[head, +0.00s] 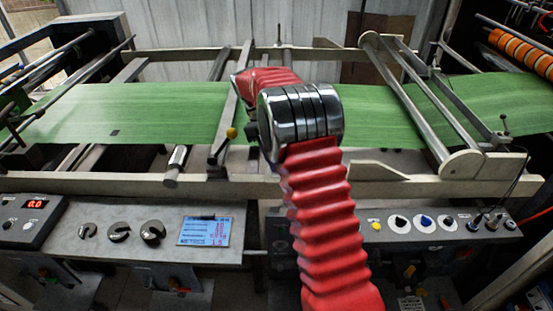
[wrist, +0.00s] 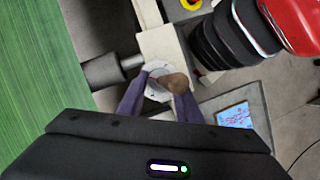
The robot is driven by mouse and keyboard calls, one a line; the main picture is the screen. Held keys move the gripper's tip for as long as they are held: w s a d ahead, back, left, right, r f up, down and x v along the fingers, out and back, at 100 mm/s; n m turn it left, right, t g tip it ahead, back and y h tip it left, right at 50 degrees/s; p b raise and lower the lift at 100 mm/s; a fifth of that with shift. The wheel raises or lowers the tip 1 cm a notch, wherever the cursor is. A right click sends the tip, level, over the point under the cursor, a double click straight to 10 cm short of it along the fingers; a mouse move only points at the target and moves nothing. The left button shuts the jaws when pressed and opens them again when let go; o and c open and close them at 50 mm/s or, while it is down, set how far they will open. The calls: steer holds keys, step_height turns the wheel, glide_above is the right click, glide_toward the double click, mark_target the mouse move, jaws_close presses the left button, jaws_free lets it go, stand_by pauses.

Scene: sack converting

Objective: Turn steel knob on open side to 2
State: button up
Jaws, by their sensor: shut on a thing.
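The knob (wrist: 174,83) shows in the wrist view as a brownish, rounded grip on a pale round dial plate (wrist: 153,90). The plate is set on a cream machine beam (wrist: 160,45). My gripper (wrist: 162,84) has its two purple fingers on either side of the knob, shut on it. The dial's marks are too small to read, so I cannot tell which number the knob points to. In the head view my red, ribbed arm hides the gripper and the knob.
A green web (head: 150,112) runs across the machine. The cream front rail (head: 110,183) lies below it. A left panel (head: 95,255) carries a blue screen (head: 205,231); a right panel (head: 455,240) has several round controls. A dark roller end (wrist: 105,71) sits close left of the gripper.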

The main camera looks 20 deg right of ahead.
steer(key=shift+m, duration=0.5)
steer(key=shift+y, duration=0.3)
steer(key=o, duration=1)
steer(key=shift+o, duration=0.2)
steer(key=v, duration=1.3)
steer(key=shift+w+r, duration=0.25)
steer(key=shift+a, duration=0.1)
